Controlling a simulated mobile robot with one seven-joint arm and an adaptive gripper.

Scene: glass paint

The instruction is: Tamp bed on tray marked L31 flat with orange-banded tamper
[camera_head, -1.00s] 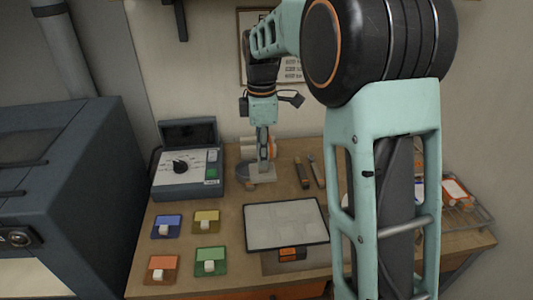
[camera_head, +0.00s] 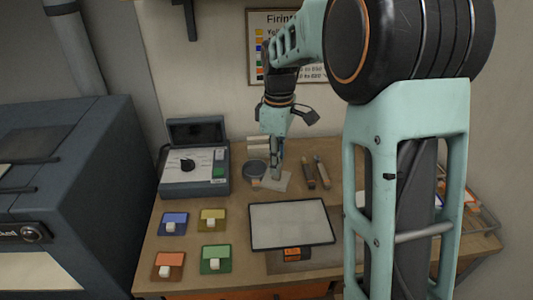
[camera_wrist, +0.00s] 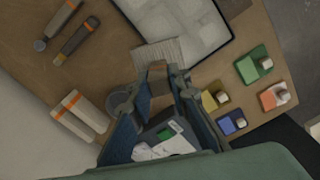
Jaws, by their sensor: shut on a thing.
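A tray (camera_head: 262,244) with a dark rim and pale bed lies mid-bench; in the wrist view its bed (camera_wrist: 185,25) shows uneven pale patches. An orange tag (camera_head: 291,254) sits at its front edge, its writing too small to read. My gripper (camera_head: 277,176) is behind the tray, pointing down over a small pale cloth (camera_head: 270,184). In the wrist view my gripper (camera_wrist: 157,78) is shut on a tan-brown piece (camera_wrist: 157,70), mostly hidden between the fingers; I see no clear band on it. Two pale bars with orange bands (camera_wrist: 80,115) lie apart from the gripper.
A dark round dish (camera_head: 255,169) stands left of the gripper. Two handled tools (camera_head: 315,173) lie to its right. Blue (camera_head: 173,223), yellow (camera_head: 212,220), orange (camera_head: 168,265) and green (camera_head: 216,259) holders sit front left. A wire rack (camera_head: 481,221) is at right.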

